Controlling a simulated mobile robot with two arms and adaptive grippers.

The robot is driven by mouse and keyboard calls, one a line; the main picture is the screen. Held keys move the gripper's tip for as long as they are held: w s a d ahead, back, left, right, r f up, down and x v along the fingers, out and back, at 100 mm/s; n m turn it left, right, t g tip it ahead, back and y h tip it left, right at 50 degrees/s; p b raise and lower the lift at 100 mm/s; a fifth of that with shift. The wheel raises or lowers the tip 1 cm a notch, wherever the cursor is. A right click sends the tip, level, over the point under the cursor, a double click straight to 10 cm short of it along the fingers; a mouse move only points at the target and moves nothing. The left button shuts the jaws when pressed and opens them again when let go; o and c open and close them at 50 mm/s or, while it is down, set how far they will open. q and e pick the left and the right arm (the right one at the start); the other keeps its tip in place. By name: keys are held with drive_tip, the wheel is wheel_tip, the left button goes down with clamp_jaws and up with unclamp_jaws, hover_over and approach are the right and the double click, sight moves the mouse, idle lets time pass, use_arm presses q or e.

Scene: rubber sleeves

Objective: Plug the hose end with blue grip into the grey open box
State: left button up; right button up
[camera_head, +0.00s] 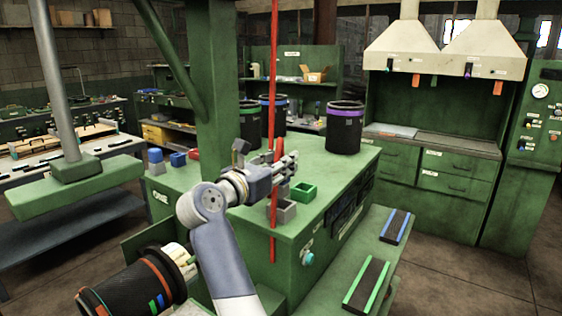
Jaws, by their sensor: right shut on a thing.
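My right gripper (287,165) is over the green workbench (340,190), its arm coming up from the bottom. It is shut at a long, thin red upright hose-like piece (273,75), which runs from the top of the view past the fingers to in front of the bench side. The fingers hide the grasp, and I cannot make out a blue grip on it. A small grey open box (284,213) sits on the bench just below the gripper, close beside the red piece. A green open box (304,193) stands behind it to the right. My left gripper is out of view.
Black bins with coloured bands, one purple (344,128), stand at the back of the bench. A green post (215,90) rises behind the gripper. A banded black cylinder (130,295) is at bottom left. A lower shelf (385,262) lies right.

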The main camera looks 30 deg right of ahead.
drive_tip(key=shift+f+b, duration=1.8)
drive_tip(key=shift+f, duration=0.55)
drive_tip(key=o, duration=1.2)
wheel_tip(320, 180, up, 10)
drive_tip(key=shift+f, duration=0.1)
